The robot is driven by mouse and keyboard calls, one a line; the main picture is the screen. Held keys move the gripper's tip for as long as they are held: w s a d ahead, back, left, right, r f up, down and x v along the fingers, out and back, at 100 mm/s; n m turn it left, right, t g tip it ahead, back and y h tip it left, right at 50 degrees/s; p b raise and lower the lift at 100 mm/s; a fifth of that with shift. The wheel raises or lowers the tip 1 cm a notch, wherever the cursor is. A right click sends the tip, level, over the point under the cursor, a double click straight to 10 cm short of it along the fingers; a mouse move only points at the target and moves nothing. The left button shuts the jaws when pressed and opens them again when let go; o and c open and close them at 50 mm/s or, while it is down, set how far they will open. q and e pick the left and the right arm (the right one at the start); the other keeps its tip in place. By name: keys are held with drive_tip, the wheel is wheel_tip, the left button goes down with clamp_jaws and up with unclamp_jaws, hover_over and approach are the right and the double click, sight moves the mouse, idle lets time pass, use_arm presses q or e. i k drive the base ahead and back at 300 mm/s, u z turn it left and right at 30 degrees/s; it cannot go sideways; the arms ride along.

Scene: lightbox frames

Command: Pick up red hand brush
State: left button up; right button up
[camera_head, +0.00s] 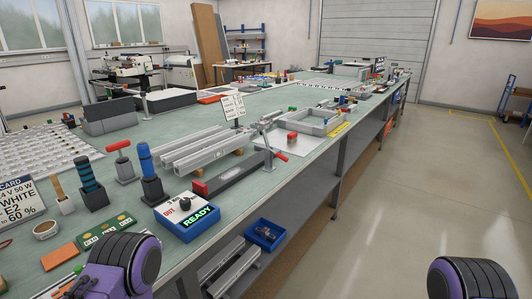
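I cannot make out a red hand brush for certain. A long dark grey bar (240,176) with a red block-like end (200,188) lies on the green bench top (215,107), behind the blue box with the READY display. A red lever handle (280,155) belongs to a clamp-like fixture. Purple and black parts of my two arms show at the bottom left and bottom right. Neither gripper's fingers are visible.
The blue READY box (187,216) stands at the near bench edge. Blue- and dark-handled tools (146,158) stand upright behind it. Pale metal rails (205,150) lie farther back. A blue bin (265,234) sits on the lower shelf. The floor at right is clear.

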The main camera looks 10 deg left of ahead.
sight(291, 137)
drive_tip(key=z, duration=1.2)
drive_tip(key=i, duration=2.35)
drive_tip(key=u, duration=3.05)
